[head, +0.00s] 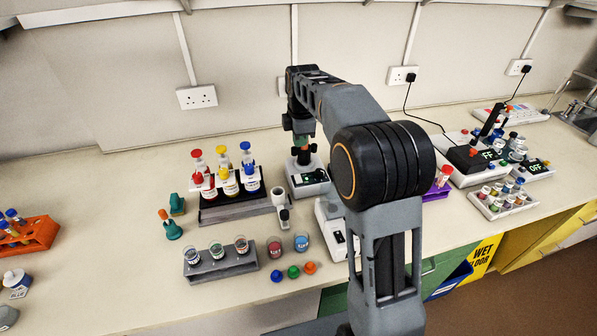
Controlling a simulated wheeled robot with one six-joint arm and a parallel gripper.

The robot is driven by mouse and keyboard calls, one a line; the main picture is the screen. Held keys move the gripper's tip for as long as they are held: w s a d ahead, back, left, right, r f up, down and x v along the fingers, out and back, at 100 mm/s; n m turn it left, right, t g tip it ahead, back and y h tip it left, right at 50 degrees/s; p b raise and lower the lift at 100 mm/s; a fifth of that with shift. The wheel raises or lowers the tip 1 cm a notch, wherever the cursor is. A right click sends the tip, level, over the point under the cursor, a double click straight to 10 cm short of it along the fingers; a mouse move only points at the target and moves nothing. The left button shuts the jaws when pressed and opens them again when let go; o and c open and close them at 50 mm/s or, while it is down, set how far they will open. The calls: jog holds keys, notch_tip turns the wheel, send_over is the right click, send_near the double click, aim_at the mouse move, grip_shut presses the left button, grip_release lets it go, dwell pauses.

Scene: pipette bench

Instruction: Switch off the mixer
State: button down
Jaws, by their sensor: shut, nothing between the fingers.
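The mixer looks to be the small white device (306,189) at the back middle of the bench, with a dark front panel and a small green light. Something dark with an orange-red part stands on its top, partly behind my gripper; I cannot tell what it is. My gripper (300,144) points down just above the device's top. It is shut and empty. I cannot tell whether it touches the device. My arm reaches over from the right and hides part of the bench.
A dark rack (215,202) of red-, yellow- and blue-capped bottles stands left of the device. A grey tube holder (283,216) and another white device (337,243) are close in front.

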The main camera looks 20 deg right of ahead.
aim_at(298, 176)
jog(key=shift+f, duration=0.1)
jog(key=f, duration=0.4)
jog(key=w+f+p, duration=0.1)
jog(key=f, duration=0.4)
jog(key=f+p, duration=0.1)
jog(key=f, duration=0.3)
jog(key=shift+w+f, duration=0.35)
